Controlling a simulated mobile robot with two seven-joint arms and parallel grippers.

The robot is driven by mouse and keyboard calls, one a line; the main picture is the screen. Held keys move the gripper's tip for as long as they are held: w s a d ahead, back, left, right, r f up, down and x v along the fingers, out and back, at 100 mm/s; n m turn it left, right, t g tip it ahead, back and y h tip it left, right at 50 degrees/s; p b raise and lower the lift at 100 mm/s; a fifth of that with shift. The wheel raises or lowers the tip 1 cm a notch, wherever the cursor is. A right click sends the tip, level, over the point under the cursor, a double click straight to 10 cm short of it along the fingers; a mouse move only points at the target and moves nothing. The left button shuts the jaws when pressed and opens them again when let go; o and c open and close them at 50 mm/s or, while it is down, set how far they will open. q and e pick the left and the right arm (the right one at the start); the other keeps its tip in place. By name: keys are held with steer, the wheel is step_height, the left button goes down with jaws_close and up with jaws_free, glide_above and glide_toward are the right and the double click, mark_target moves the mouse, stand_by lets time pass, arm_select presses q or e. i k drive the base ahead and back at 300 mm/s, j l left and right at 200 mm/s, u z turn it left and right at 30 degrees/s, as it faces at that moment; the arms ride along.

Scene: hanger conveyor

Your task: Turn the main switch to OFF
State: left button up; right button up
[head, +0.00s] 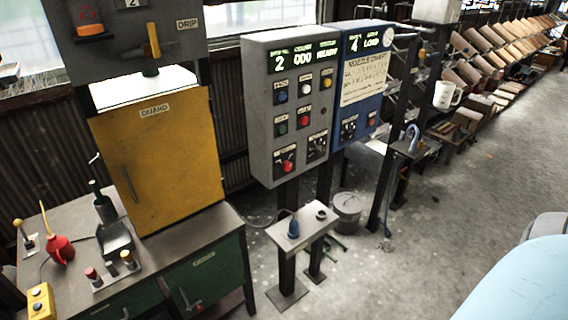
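A grey control cabinet (260,100) stands on posts in the middle of the head view, with a lit display (305,58) along its top. Its face has several coloured buttons. At its lower left is a red rotary-looking switch (287,165) on a dark plate, and a black switch (317,146) sits to its right. The labels are too small to read, so I cannot tell which is the main switch or its position. The blue cabinet beside it has another black switch (348,128). Neither of my grippers is in view.
A yellow guard door (160,160) and a bench (180,245) with a red oil can (60,249) stand at left. A small stand (305,225) juts out below the grey cabinet, with a bucket (347,210) behind it. The concrete floor (450,210) at right is mostly clear.

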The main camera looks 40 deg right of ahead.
mark_target(286, 166)
steer(key=z, duration=1.25)
